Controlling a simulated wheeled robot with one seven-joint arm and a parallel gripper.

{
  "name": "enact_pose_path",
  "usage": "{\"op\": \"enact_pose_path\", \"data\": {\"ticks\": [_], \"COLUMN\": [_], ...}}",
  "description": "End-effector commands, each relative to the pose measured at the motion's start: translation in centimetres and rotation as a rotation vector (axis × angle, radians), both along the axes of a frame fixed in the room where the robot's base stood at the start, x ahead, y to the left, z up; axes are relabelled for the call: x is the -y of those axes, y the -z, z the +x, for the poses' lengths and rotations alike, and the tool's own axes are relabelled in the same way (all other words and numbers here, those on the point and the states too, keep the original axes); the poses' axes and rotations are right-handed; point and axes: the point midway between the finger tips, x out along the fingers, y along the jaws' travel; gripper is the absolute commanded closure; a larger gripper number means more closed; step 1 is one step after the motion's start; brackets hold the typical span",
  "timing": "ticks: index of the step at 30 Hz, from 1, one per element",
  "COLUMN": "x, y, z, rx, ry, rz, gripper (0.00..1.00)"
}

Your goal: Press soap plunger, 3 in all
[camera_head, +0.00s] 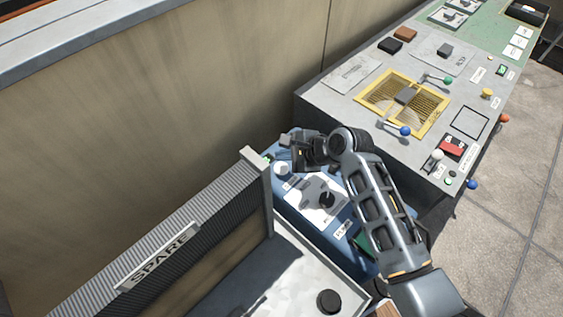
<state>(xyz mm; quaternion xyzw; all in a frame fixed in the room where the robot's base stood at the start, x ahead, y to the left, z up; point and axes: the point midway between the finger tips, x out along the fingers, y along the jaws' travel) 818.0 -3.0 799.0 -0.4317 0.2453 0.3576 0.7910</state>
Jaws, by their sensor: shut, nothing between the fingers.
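My arm reaches across a blue unit (290,207), and my gripper (288,153) is shut and empty above its far left end. A small white round-topped piece (282,169) stands on the blue unit just below my gripper. It may be the soap plunger, but it is too small to be sure. I cannot tell whether my fingertips touch it. A black round knob (327,200) sits on a white plate on the same unit, to the right of the white piece. My forearm hides part of the unit's right side.
A ribbed panel marked SPARE (160,257) rises close on the left of the blue unit. A pale tray (290,285) with a black knob (329,301) lies in front. A grey console (330,98) with levers and buttons stands behind right. A tan wall (150,110) closes the back.

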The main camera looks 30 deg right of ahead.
Motion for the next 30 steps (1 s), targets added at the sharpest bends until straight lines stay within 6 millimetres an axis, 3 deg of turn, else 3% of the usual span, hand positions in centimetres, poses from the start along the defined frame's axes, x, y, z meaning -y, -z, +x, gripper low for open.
{"op": "enact_pose_path", "data": {"ticks": [1,9,30], "x": [0.0,0.0,0.0], "y": [-0.9,-2.8,-2.7], "z": [0.0,0.0,0.0], "rx": [0.000,0.000,0.000], "ry": [0.000,0.000,0.000], "rz": [0.000,0.000,0.000], "gripper": [1.00,1.00,1.00]}}
